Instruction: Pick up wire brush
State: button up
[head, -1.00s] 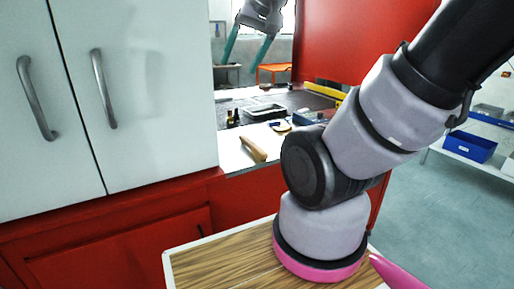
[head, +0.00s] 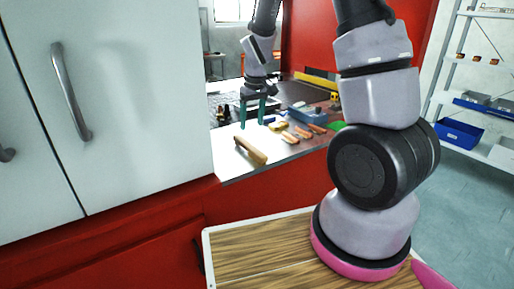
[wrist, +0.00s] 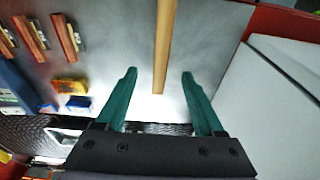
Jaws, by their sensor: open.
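A long wooden-handled tool, likely the wire brush (head: 250,150), lies on the grey worktop near its front edge in the head view; no bristles can be made out. It also shows in the wrist view (wrist: 165,40), running from the top edge down to a free end between the fingertips in the picture. My gripper (head: 253,112) is open and empty, its green fingers pointing down, beyond the tool in the head view. In the wrist view my gripper (wrist: 159,76) has one finger on each side of the tool's end; I see no contact.
Several small wooden-handled tools (wrist: 67,36) lie left in the wrist view, beside a yellow-and-blue item (wrist: 70,88) and a blue box (head: 307,114). A white cabinet (head: 130,100) stands left of the worktop. A dark mesh surface (wrist: 30,130) lies beyond.

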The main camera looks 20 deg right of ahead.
send_over(249, 145)
jog(key=f, duration=0.5)
jog(key=shift+s+d, duration=0.3)
jog(key=shift+d, duration=0.05)
jog(key=shift+w+a+f, duration=0.1)
jog(key=shift+w+f, duration=0.05)
jog(key=shift+f, duration=0.75)
jog(key=shift+w+a+f, duration=0.1)
jog(key=shift+a+f, duration=0.05)
jog(key=shift+f, duration=0.75)
jog(key=shift+w+a+f, duration=0.1)
jog(key=shift+w+f, duration=0.05)
jog(key=shift+f, duration=0.75)
grip_shut()
